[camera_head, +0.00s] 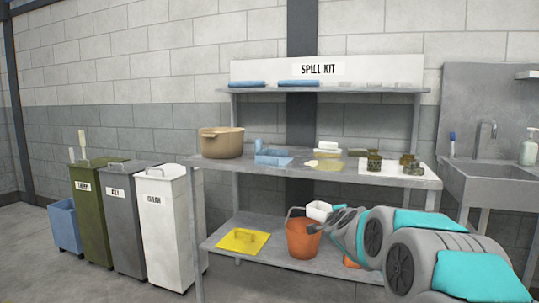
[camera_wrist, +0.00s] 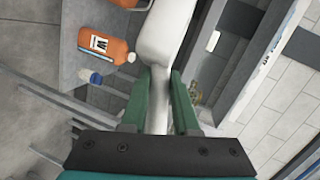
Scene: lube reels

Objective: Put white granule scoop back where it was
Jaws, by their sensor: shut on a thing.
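The white granule scoop (camera_head: 318,210) is in my gripper (camera_head: 336,213), between the middle and lower shelves of the steel bench. In the wrist view, the green fingers of my gripper (camera_wrist: 161,95) are shut on the handle of the scoop (camera_wrist: 160,32), whose wide end points away from me. In the head view, the scoop shows just beside and above the rim of an orange bucket (camera_head: 301,243); I cannot tell if it touches it. My arm hides the lower shelf's right part.
An orange bottle (camera_wrist: 106,45) and a blue-capped bottle (camera_wrist: 90,76) show in the wrist view. A tan pot (camera_head: 221,143) and small items crowd the worktop. Labelled bins (camera_head: 167,215) stand left.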

